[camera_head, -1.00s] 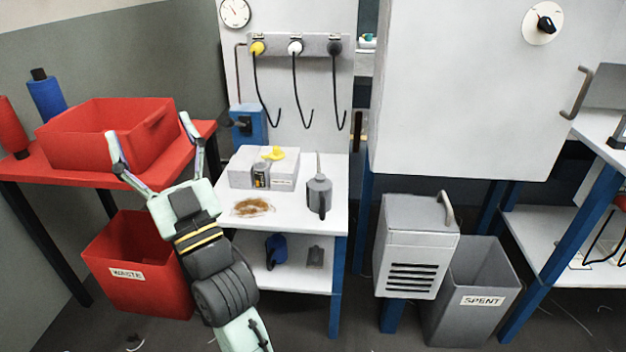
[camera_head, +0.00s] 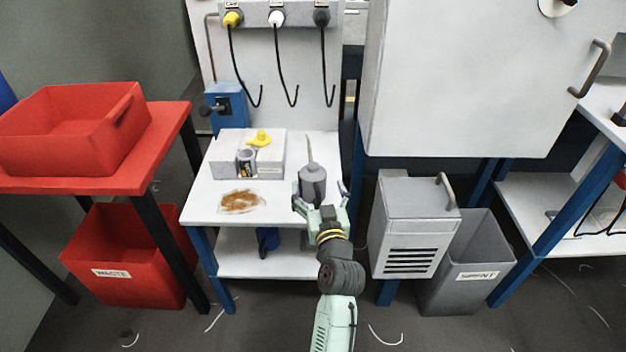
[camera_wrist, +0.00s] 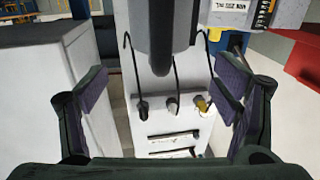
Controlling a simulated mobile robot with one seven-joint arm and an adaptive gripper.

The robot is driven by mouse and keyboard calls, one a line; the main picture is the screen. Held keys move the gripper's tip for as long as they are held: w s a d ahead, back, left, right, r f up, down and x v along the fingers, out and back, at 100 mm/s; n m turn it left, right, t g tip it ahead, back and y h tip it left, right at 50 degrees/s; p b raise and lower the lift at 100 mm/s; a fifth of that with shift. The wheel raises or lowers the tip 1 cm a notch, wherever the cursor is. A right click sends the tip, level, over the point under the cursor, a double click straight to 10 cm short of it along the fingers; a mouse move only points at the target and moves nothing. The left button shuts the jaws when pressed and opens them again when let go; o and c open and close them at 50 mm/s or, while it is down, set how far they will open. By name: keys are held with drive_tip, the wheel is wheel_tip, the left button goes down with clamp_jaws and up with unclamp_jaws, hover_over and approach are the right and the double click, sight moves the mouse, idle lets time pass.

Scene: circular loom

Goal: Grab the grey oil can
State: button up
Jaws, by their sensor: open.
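The grey oil can (camera_head: 312,184) stands upright on the white bench top (camera_head: 285,208), with its thin spout pointing up. My gripper (camera_head: 321,198) is open at the bench's front right, with its fingers spread to either side of the can in the head view. In the wrist view, a dark grey part of the can (camera_wrist: 158,40) hangs in from the top, between and beyond the two fingers of my gripper (camera_wrist: 165,98), with gaps on both sides. My gripper partly hides the can's lower front in the head view.
A grey box (camera_head: 270,160) with a yellow-topped item stands left of the can, behind a brown stain (camera_head: 242,201). Hanging hoses (camera_head: 287,70) are behind. A grey vented unit (camera_head: 408,215) stands right of the bench. Red bins are at left.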

sight(315, 179)
drive_tip(key=w, duration=0.1)
drive_tip(key=w+p, duration=0.1)
drive_tip(key=w, duration=0.1)
drive_tip(key=w+p, duration=0.1)
drive_tip(key=shift+w+a+r, duration=0.1)
drive_tip(key=shift+w+a, duration=0.05)
drive_tip(key=shift+a, duration=0.25)
drive_tip(key=shift+w+a, duration=0.1)
drive_tip(key=shift+w, duration=0.5)
drive_tip(key=shift+c, duration=0.4)
drive_tip(key=c, duration=1.4)
